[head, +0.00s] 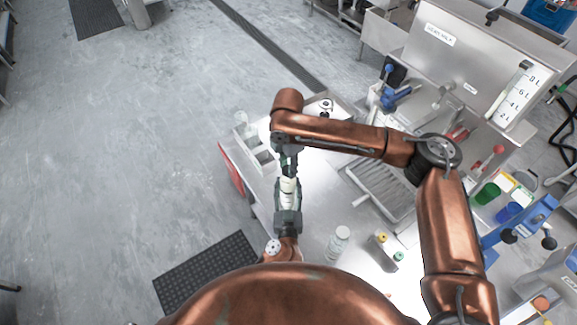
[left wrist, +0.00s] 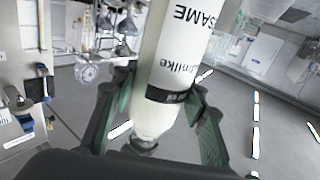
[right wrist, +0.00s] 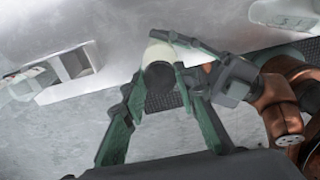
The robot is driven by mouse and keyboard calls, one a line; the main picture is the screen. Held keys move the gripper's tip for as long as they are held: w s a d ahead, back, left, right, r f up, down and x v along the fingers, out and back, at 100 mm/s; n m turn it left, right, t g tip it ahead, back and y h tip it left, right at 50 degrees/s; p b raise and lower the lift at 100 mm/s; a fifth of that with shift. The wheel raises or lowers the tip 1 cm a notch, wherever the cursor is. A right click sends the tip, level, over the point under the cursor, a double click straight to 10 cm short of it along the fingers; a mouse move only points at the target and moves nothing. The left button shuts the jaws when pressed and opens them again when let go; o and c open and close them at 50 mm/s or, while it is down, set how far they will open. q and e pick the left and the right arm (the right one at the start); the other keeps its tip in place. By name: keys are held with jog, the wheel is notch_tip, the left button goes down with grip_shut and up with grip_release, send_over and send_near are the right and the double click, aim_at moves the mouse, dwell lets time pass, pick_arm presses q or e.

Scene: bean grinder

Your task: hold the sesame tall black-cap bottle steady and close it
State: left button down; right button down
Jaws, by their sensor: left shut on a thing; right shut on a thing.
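The sesame bottle (head: 288,188) is pale with a white label, held between my two grippers above the bench's left part. In the left wrist view the bottle (left wrist: 180,45) shows part of the word "SAME" and a dark band. My left gripper (head: 288,213) is shut around its body from below. My right gripper (head: 289,168) reaches in from the bottle's other end. In the right wrist view the round black cap (right wrist: 159,77) lies between my right gripper's green fingers (right wrist: 155,85), with the pale bottle behind it. The fingers hide whether the cap is fully seated.
A white divided tray (head: 262,158) stands behind the grippers. A clear white-capped bottle (head: 338,242) stands to their right, near a drain grate (head: 380,187) and small capped containers (head: 385,250). Steel machines fill the right side. Open floor lies left.

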jog(key=m, duration=0.5)
jog(key=shift+m, duration=0.3)
jog(key=m, duration=0.5)
jog(key=shift+m, duration=0.4)
jog(key=c, duration=1.5)
grip_release()
jog(key=shift+o, duration=0.2)
notch_tip(320, 180, up, 12)
pick_arm(q)
jog(key=c, duration=1.1)
grip_release()
